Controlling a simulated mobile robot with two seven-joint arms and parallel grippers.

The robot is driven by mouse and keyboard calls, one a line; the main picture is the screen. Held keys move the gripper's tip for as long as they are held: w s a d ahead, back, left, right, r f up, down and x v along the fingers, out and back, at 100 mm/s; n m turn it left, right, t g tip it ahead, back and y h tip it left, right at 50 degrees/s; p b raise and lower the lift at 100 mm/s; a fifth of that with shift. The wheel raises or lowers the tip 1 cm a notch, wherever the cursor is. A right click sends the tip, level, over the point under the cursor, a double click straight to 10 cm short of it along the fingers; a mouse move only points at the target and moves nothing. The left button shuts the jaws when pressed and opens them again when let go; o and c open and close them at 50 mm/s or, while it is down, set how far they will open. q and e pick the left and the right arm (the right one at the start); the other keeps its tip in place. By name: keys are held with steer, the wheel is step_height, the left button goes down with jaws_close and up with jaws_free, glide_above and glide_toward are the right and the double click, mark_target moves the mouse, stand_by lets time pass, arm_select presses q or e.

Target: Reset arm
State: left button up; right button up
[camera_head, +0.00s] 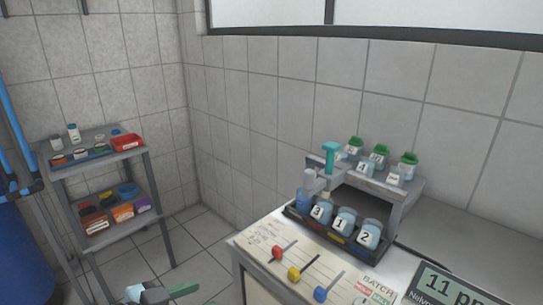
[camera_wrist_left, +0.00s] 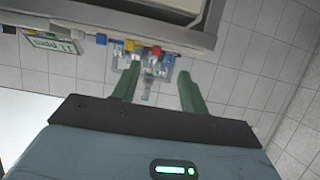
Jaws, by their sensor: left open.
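My left gripper (camera_head: 183,290) shows at the bottom edge of the head view, with a grey-blue body and a green finger, partly cut off by the frame. In the left wrist view its two green fingers (camera_wrist_left: 158,68) stand apart with nothing between them. The gripper is in free space, left of the white bench (camera_head: 262,237) and apart from it. My right gripper is in neither view.
The bench has red (camera_head: 278,253), yellow (camera_head: 294,273) and blue (camera_head: 320,294) knobs, a dark rack (camera_head: 330,240) of numbered bottles, green-capped bottles (camera_head: 379,154) on a raised shelf, and a screen (camera_head: 445,288). A grey shelf unit (camera_head: 105,153) stands left. Floor (camera_head: 190,245) between is clear.

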arm_select(q)
steer(key=s+a+f+n+t+y+p, duration=0.1)
steer(key=s+f+n+y+p, duration=0.15)
steer(key=s+f, duration=0.35)
steer(key=s+a+f+n+y+p, duration=0.1)
steer(key=s+a+f+n+p, duration=0.2)
steer(key=f, duration=0.4)
steer(key=s+a+f+g+y+p, duration=0.1)
steer(key=s+f, duration=0.3)
steer(key=s, duration=0.6)
steer(key=s+a+f+n+y+p, duration=0.1)
steer(key=s+f+y, duration=0.2)
steer(key=s, duration=0.7)
step_height(320, 180, down, 2)
steer(key=shift+s+a+f+g, duration=0.2)
steer(key=shift+s+g, duration=0.2)
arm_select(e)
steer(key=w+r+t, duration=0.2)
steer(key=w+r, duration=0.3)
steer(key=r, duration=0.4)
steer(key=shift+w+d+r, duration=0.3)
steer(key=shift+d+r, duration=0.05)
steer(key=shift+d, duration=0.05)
arm_select(q)
steer(key=shift+n, duration=0.25)
